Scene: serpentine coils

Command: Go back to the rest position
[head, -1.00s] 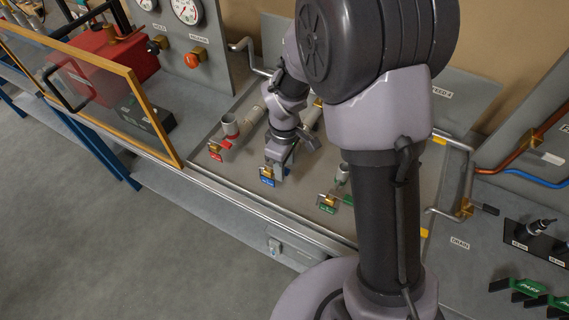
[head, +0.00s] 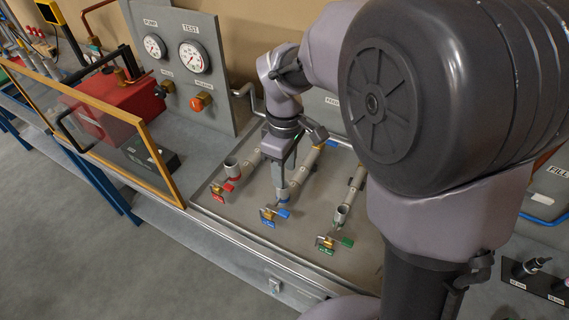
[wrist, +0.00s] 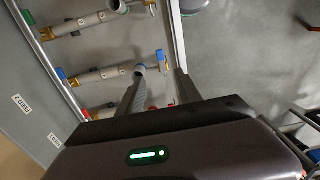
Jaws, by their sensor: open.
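My gripper (head: 283,172) is above the grey tray bench (head: 245,222), over the middle pipe with blue fittings (head: 303,172). In the wrist view its two fingers (wrist: 158,82) are spread apart with nothing held between them. The middle pipe's brass valve has a blue tag (head: 268,223). The pipe on the left has a red tag (head: 218,197); the pipe on the right has a green tag (head: 327,251). Part of the middle pipe is hidden behind my gripper.
A panel with two gauges (head: 194,57) and an orange-red knob (head: 199,102) stands behind. A red box (head: 110,102) sits behind an amber-framed clear guard (head: 150,140) at the left. Open floor (head: 70,240) lies in front of the bench.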

